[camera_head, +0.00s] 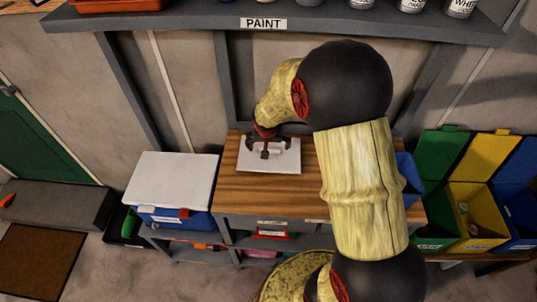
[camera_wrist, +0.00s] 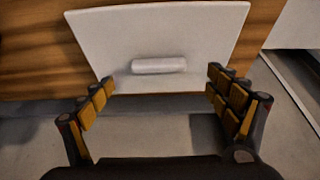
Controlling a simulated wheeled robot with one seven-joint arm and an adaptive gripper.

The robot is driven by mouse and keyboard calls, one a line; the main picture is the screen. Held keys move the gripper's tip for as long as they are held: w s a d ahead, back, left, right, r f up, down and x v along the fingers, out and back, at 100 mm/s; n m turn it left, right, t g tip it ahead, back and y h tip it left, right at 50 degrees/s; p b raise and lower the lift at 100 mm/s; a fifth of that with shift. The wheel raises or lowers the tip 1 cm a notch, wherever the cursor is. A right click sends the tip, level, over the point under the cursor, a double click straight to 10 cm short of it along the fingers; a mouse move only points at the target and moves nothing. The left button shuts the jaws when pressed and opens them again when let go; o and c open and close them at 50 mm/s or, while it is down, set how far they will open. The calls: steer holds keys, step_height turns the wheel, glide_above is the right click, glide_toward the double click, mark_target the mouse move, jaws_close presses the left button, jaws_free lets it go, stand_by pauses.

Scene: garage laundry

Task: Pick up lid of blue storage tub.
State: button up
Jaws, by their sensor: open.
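A flat white lid (camera_head: 283,163) with a raised bar handle lies on the wooden bench top. In the wrist view the lid (camera_wrist: 185,30) and its white handle (camera_wrist: 158,65) show clearly. My gripper (camera_head: 268,148) is over the lid's left part in the head view, with its fingers spread. In the wrist view my gripper (camera_wrist: 160,80) is open, fingers to either side of the handle and apart from it. A blue tub (camera_head: 408,175) stands at the bench's right end, partly hidden behind my arm.
A blue box with a white top (camera_head: 170,180) and a red latch stands left of the wooden bench (camera_head: 240,190). Green, yellow and blue bins (camera_head: 480,200) stand at the right. A grey PAINT shelf (camera_head: 200,20) runs above along the wall.

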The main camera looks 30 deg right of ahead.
mark_target(270, 149)
steer(key=b+x, duration=0.1)
steer(key=x, duration=0.4)
steer(key=shift+w+d, duration=0.15)
steer(key=shift+d, duration=0.05)
steer(key=c, duration=0.3)
steer(key=c, duration=0.9)
